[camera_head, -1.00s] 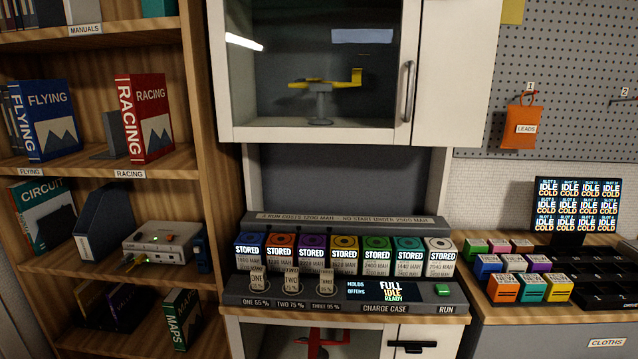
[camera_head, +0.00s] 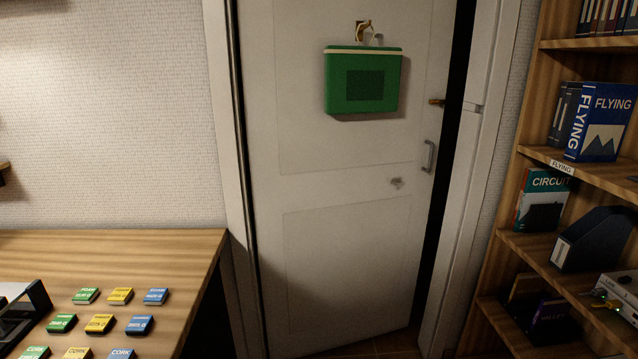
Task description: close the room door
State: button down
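The room door (camera_head: 345,220) is a pale panelled door in the middle of the head view. It stands slightly ajar, with a dark gap between its right edge and the frame (camera_head: 470,180). A grey pull handle (camera_head: 429,156) is near its right edge, with a small brown latch piece (camera_head: 437,102) above it. A green pouch (camera_head: 364,80) hangs from a hook high on the door. My gripper is not in view.
A wooden bookshelf (camera_head: 530,190) with books and boxes stands close on the right of the door frame. A wooden table (camera_head: 190,250) with several small coloured blocks is at the lower left. Little floor shows below the door.

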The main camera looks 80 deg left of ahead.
aim_at(341, 202)
jog(key=u, duration=1.95)
jog(key=i+l+z, duration=0.1)
jog(key=i+l, duration=0.55)
jog(key=i, duration=0.3)
jog(key=i+l+z, duration=0.15)
jog(key=i+l, duration=0.2)
jog(key=i+l+z, duration=0.1)
jog(key=i, duration=0.5)
jog(key=i+l+z, duration=0.1)
jog(key=i+l, duration=0.25)
jog(key=i, duration=0.15)
